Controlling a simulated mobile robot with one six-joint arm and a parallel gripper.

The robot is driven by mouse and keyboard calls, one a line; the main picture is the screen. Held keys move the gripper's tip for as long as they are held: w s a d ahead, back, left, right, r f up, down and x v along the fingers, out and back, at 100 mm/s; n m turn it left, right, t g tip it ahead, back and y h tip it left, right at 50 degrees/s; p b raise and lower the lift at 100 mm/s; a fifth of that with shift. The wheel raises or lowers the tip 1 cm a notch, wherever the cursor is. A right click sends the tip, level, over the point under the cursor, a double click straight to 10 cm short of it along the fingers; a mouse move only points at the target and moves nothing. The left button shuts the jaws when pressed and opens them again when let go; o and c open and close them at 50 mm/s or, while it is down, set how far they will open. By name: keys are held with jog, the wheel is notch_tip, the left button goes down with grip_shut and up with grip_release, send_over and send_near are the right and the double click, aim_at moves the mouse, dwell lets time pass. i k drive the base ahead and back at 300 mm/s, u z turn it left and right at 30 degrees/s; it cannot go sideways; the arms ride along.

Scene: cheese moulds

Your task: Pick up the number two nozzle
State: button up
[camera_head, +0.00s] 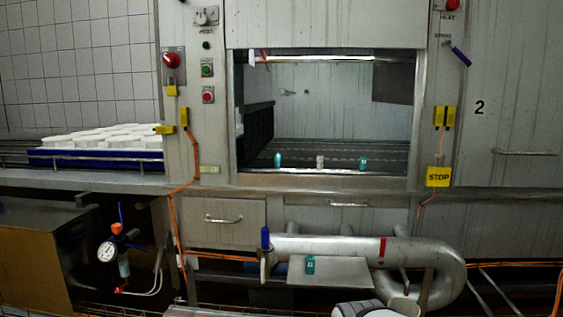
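Several small nozzle-like pieces are in view. A teal one (277,160), a whitish one (320,161) and another teal one (363,163) stand apart in a row on the front sill of the machine opening. A further teal piece (310,265) stands on the small metal shelf (340,275) below. It has a pale mark, as do some of the others, but the marks are too small to read as numbers with certainty.
The opening has a metal frame around the conveyor (340,148). A thick silver pipe (350,248) runs behind the shelf and bends at right. A blue-handled valve (266,240) stands at the shelf's left. White moulds (105,137) fill a blue tray (60,160) at left.

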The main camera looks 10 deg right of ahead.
aim_at(319, 162)
jog(key=i, duration=0.95)
